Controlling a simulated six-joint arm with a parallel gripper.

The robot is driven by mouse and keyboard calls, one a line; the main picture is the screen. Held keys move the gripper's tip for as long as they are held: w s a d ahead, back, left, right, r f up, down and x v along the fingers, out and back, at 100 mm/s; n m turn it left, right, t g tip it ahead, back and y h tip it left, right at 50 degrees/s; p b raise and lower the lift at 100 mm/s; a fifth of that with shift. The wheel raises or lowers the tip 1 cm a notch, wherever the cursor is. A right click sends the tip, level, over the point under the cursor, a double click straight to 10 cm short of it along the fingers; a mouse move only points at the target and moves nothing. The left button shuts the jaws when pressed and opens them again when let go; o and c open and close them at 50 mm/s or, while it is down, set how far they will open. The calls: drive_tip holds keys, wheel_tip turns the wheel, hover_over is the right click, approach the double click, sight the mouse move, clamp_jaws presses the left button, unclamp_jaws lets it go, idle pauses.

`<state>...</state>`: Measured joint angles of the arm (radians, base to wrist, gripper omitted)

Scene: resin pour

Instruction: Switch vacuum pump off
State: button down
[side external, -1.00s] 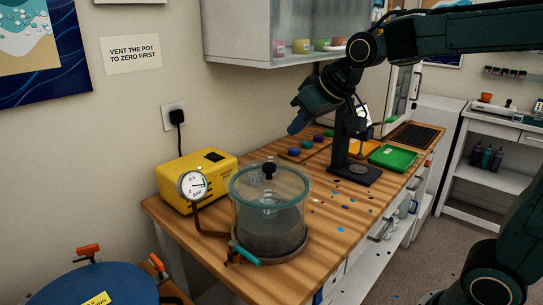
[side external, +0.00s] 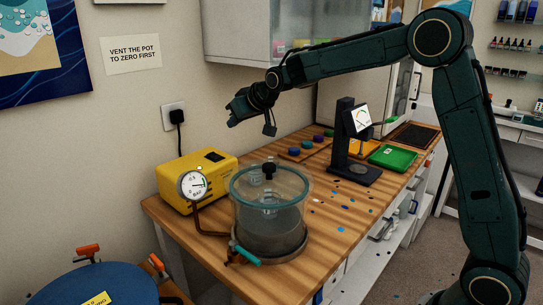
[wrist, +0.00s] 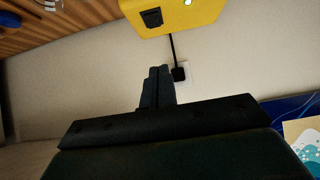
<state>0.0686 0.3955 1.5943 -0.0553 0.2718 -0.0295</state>
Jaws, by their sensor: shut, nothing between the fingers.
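The yellow vacuum pump (side external: 222,168) stands on the near left of the wooden bench, against the wall. A black switch (wrist: 152,17) and a lit green spot (wrist: 187,2) show on the pump's yellow face (wrist: 172,22) in the wrist view. I cannot tell the switch's position. A round gauge (side external: 192,185) sits in front of the pump. My gripper (side external: 232,116) is shut and empty, in the air above the pump and a little to its right. Its fingertips also show in the wrist view (wrist: 158,72), apart from the pump.
A clear vacuum pot (side external: 270,215) stands right of the pump, with a hose between. The plug and cord (side external: 177,118) hang on the wall behind. A black stand (side external: 345,145) and green tray (side external: 392,156) are farther back. A cabinet (side external: 250,40) hangs above.

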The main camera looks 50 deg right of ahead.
drive_tip(key=shift+d+r+x, duration=0.1)
drive_tip(key=shift+x, duration=0.65)
drive_tip(key=shift+d+r+x, duration=0.1)
drive_tip(key=shift+x, duration=0.65)
drive_tip(key=shift+w, duration=0.2)
drive_tip(key=shift+w+f, duration=0.1)
hover_over(215, 157)
wheel_tip(215, 157, down, 6)
drive_tip(key=shift+f, duration=0.1)
wheel_tip(215, 157, down, 2)
drive_tip(key=shift+f, duration=0.9)
